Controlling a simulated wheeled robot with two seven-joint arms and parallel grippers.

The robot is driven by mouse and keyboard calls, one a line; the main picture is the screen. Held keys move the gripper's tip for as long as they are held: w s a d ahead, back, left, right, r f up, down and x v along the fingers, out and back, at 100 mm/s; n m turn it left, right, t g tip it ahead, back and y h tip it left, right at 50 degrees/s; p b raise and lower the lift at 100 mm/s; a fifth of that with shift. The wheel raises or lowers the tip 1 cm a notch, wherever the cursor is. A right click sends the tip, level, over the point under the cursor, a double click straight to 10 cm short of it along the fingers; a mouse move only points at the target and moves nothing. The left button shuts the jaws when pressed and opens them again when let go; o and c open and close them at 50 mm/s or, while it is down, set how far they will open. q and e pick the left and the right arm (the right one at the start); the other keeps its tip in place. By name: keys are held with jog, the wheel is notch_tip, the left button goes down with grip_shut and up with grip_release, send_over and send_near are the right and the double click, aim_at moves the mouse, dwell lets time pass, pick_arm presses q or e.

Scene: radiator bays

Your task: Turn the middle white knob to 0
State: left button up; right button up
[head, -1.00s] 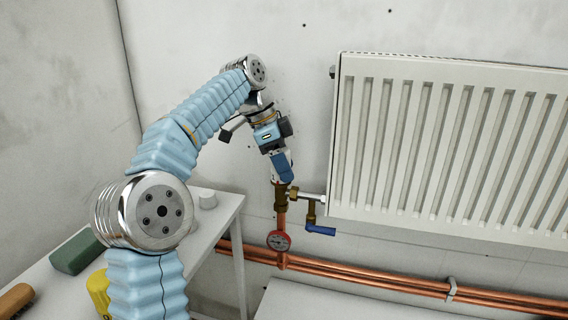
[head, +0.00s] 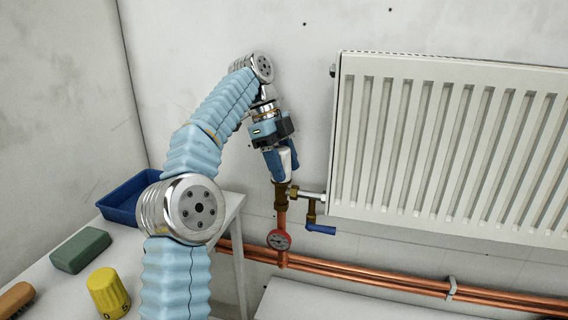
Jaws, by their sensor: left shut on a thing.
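A white knob (head: 286,160) sits upright on top of the brass valve (head: 280,190) at the left end of the radiator. My left gripper (head: 280,166) is above the valve, pointing down, with its blue fingers shut on the white knob. The fingers cover much of the knob, and I cannot read any number on it. My right gripper is not in view.
The white radiator (head: 440,150) hangs right of the valve. A blue-handled tap (head: 320,229) and red gauge (head: 279,240) sit below, above copper pipes (head: 360,278). A table at left holds a yellow knob (head: 108,293), green block (head: 80,250) and blue tray (head: 122,212).

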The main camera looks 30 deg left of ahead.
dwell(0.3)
pick_arm(q)
jog(key=o, duration=1)
